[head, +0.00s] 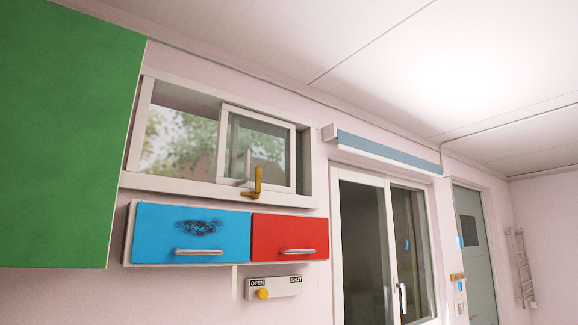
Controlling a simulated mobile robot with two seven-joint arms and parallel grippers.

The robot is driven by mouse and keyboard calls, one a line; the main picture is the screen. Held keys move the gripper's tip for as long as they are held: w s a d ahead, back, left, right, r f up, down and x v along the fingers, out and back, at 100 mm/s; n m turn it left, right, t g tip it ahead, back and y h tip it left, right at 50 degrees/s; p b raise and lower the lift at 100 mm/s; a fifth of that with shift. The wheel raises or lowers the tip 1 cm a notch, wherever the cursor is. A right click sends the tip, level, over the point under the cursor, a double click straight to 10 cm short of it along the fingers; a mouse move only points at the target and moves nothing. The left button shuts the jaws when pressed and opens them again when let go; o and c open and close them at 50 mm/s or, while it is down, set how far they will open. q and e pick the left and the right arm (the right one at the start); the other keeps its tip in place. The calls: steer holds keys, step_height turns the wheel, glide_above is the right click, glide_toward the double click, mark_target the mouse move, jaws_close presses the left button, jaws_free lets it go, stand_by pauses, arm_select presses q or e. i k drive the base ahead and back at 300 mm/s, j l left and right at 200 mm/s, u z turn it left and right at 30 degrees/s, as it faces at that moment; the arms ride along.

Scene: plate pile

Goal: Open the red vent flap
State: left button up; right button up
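The red vent flap (290,237) is on the right half of a wall-mounted box below the window. It has a horizontal silver handle near its lower edge and looks closed. A blue flap (165,232) sits directly left of it, with a similar handle and a dark smudge. Below them is a small white panel (284,291) marked OPEN at left and SHUT at right. Its yellow knob (263,294) is at the OPEN end. Neither of my grippers shows in the head view.
A large green panel (65,140) fills the left side, near the blue flap. A window (258,150) with a yellow latch (257,182) is above the flaps. A glass door (365,250) stands to the right. The floor is out of view.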

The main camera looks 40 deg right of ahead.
mark_target(276, 237)
steer(key=z, duration=1.05)
